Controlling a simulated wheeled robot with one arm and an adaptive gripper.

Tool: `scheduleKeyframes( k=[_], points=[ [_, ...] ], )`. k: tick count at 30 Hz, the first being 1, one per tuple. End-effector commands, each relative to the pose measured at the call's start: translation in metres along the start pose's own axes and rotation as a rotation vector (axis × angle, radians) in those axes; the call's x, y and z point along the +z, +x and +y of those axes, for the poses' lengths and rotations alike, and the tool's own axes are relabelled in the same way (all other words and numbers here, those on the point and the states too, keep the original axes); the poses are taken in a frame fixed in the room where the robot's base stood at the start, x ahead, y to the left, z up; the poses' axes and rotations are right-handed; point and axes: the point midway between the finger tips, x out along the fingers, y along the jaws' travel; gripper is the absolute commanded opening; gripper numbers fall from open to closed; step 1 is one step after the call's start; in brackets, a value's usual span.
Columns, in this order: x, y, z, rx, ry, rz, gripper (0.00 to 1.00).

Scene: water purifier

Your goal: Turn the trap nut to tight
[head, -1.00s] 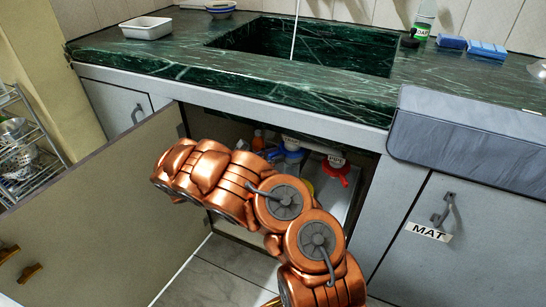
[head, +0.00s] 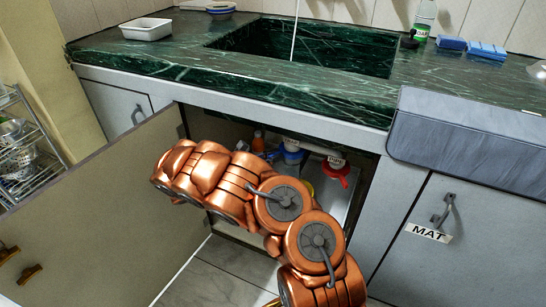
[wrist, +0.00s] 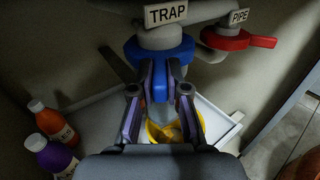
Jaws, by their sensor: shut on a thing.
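The blue trap nut (wrist: 182,50) sits around the grey pipe under the TRAP sign (wrist: 166,14) in the wrist view. My gripper (wrist: 161,80) is shut on the nut from the front, one finger on each side of its lower front part. In the head view the blue nut (head: 292,156) shows inside the open cabinet, partly behind my arm. My gripper is hidden there by my arm. The nut's thread is not visible.
A red valve handle (wrist: 240,40) by the PIPE sign (wrist: 239,16) is close on the right. A yellow container (wrist: 154,133) is below. The open cabinet door (head: 95,205) is left.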

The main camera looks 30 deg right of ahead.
Motion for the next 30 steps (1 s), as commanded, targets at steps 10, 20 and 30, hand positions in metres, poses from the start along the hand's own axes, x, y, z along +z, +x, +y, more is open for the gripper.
scheduleKeyframes(
  k=[10, 20, 30],
  points=[
    [-0.0005, -0.0029, -0.0033, 0.074, -0.001, -0.001, 0.00],
    [-0.0014, -0.0025, -0.0089, 0.142, 0.001, 0.004, 0.00],
    [-0.0021, -0.0020, -0.0092, 0.143, 0.000, 0.005, 0.18]
  ],
)
